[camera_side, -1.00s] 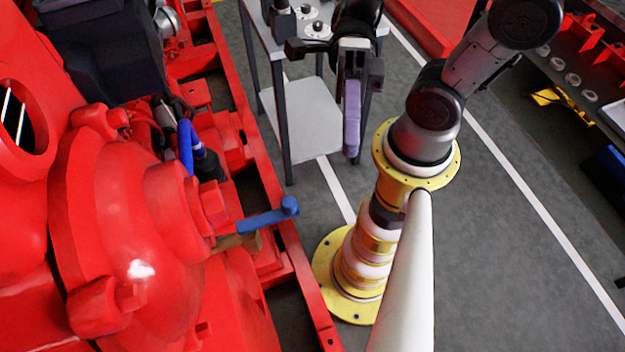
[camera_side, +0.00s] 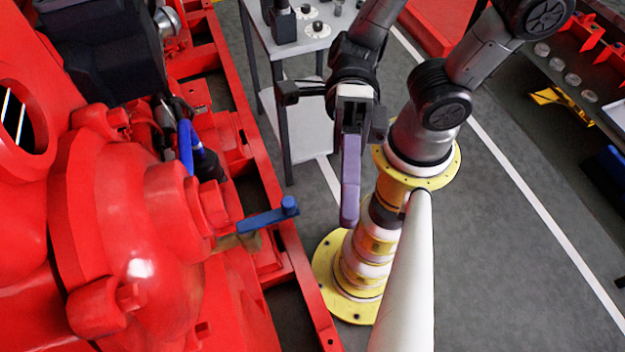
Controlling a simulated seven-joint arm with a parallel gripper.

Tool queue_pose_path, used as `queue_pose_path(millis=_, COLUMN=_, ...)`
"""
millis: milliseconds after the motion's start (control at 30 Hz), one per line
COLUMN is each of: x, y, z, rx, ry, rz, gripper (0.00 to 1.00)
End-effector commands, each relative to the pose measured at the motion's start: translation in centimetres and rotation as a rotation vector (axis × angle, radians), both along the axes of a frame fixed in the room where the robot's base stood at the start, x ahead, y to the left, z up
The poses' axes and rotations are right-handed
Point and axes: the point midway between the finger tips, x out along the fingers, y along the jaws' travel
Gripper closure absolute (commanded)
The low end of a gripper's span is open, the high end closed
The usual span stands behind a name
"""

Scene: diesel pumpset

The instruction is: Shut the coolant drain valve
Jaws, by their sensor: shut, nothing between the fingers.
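The coolant drain valve is a brass body (camera_side: 237,241) low on the side of the red engine, with a blue lever handle (camera_side: 266,218) on it. The lever points right, away from the engine, and ends in a raised blue knob. My gripper (camera_side: 349,222) hangs to the right of the lever, apart from it, with its long purple fingers together and pointing down. Nothing is held between them. No part of the valve handle is hidden by the gripper.
The red engine (camera_side: 120,220) and its red base rail (camera_side: 290,255) fill the left. A grey table (camera_side: 300,45) with small parts stands behind my gripper. A dark bench (camera_side: 590,60) is at the top right. Open floor lies right of the rail.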

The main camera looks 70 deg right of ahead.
Motion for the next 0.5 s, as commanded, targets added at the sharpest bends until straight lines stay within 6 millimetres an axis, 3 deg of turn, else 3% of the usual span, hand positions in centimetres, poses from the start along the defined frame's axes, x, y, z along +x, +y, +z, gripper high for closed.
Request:
queue_pose_path(millis=133, x=-0.4, y=0.8, z=0.0, rx=0.0, ry=0.001, rz=0.003, gripper=1.0)
queue_pose_path(millis=500, x=3.3, y=0.8, z=0.0, rx=0.0, ry=0.001, rz=-0.002, gripper=1.0)
